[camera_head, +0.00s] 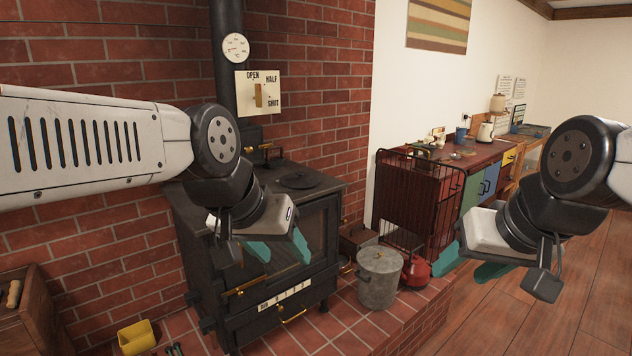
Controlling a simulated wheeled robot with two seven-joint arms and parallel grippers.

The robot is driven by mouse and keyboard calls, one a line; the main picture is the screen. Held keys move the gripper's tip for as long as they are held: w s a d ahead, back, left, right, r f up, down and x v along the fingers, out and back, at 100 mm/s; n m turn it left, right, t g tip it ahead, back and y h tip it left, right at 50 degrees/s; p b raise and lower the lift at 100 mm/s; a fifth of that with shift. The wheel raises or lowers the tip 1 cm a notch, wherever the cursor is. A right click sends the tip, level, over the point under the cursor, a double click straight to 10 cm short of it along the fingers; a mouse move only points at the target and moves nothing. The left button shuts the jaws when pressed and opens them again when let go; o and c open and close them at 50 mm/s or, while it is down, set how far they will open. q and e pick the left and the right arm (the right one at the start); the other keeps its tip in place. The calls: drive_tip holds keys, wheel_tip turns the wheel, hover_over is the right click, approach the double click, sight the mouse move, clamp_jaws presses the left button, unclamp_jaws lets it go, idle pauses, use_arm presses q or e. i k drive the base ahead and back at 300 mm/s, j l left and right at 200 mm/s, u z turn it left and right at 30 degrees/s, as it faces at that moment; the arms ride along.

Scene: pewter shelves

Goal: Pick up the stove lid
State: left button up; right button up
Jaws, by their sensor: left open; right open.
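The stove lid (298,181) is a dark round disk lying flat on top of the black stove (322,190), towards the right of the stovetop. My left gripper (279,252), with teal fingers, is open and empty. It shows in front of the stove, lower in the picture than the lid and apart from it. My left arm hides the left part of the stovetop.
A stovepipe (226,80) rises behind the stovetop beside the brick wall (90,60). A grey lidded bucket (378,277) and a red kettle (415,271) stand right of the stove.

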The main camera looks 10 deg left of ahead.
sight(298, 180)
drive_tip(key=i+u, duration=0.1)
drive_tip(key=u, duration=0.95)
drive_tip(key=i+l+u, duration=0.1)
drive_tip(key=l+u, duration=0.2)
drive_tip(key=i+l+u, duration=0.1)
drive_tip(key=l+u, duration=0.55)
drive_tip(key=i+l, duration=0.1)
drive_tip(key=l, duration=0.5)
drive_tip(key=l+u, duration=0.15)
drive_tip(key=l, duration=0.45)
drive_tip(key=i, duration=0.05)
